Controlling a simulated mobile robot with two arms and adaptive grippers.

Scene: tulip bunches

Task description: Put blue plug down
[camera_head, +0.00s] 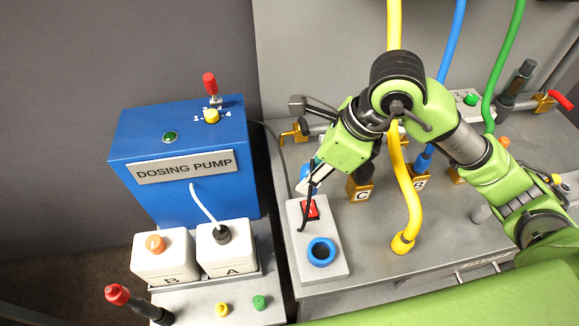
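A blue piece (306,174), perhaps the blue plug, shows at my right gripper (308,192), partly hidden by its fingers. I cannot tell whether the fingers grip it or it stands behind them. My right arm comes in from the right, and its gripper points down left over a light grey box with a red switch (310,209). A blue ring (321,251) lies on the near part of that box, apart from the gripper; its opening looks dark. My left gripper is not in view.
The blue dosing pump (185,187) stands left of the box, with white canisters A (227,262) and B (163,269) before it. A yellow hose (404,190) ends on the grey bench. Blue (450,50) and green (504,50) hoses hang behind my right arm.

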